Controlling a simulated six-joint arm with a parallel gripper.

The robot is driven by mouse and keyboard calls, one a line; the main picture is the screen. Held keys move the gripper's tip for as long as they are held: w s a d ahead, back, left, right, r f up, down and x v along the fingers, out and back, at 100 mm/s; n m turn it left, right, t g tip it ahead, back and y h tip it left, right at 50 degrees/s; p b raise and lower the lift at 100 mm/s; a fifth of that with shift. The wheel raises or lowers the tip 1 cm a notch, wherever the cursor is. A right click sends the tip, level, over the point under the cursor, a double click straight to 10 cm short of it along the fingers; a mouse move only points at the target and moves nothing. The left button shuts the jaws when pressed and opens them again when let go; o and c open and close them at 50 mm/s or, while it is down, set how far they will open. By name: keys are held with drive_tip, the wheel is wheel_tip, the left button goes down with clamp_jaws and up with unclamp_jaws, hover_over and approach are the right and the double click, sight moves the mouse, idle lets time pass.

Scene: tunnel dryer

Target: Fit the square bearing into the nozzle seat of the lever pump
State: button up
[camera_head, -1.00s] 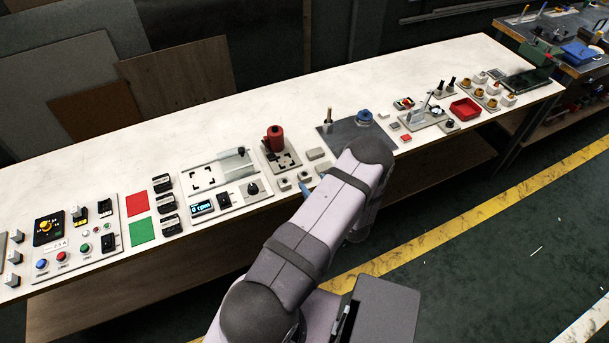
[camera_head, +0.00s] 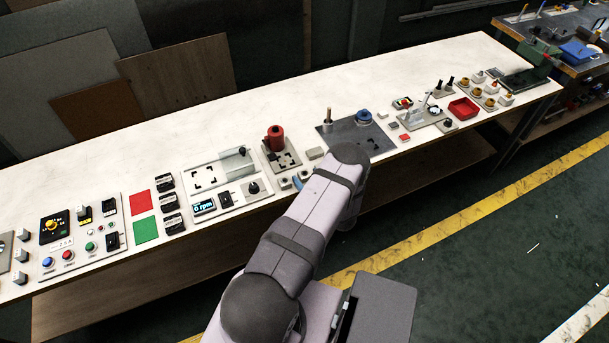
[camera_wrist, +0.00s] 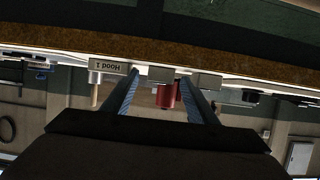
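My gripper (camera_wrist: 160,75) shows two blue fingers standing apart in the wrist view, with nothing held between them. In the head view only a bit of blue finger (camera_head: 297,181) shows beside my arm, at the bench's front edge. Small grey blocks lie there, one with a dark hole (camera_head: 285,184) and a plain one (camera_head: 315,153); I cannot tell whether one is the square bearing. A grey device with a raised lever (camera_head: 427,108) stands right of my arm and may be the lever pump. Its nozzle seat cannot be made out.
A red cylinder (camera_head: 275,138) stands on a marked plate and also shows between my fingers in the wrist view (camera_wrist: 166,95). A dark plate (camera_head: 350,136) with a peg and blue part lies behind my arm. The bench's rear is clear.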

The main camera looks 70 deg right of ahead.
drive_tip(key=c, duration=1.2)
drive_tip(key=shift+d+r, duration=0.1)
drive_tip(key=shift+r, duration=0.15)
drive_tip(key=shift+c, duration=0.2)
wheel_tip(320, 180, up, 10)
drive_tip(key=b, duration=0.2)
drive_tip(key=shift+f+b, duration=0.2)
drive_tip(key=shift+b, duration=0.15)
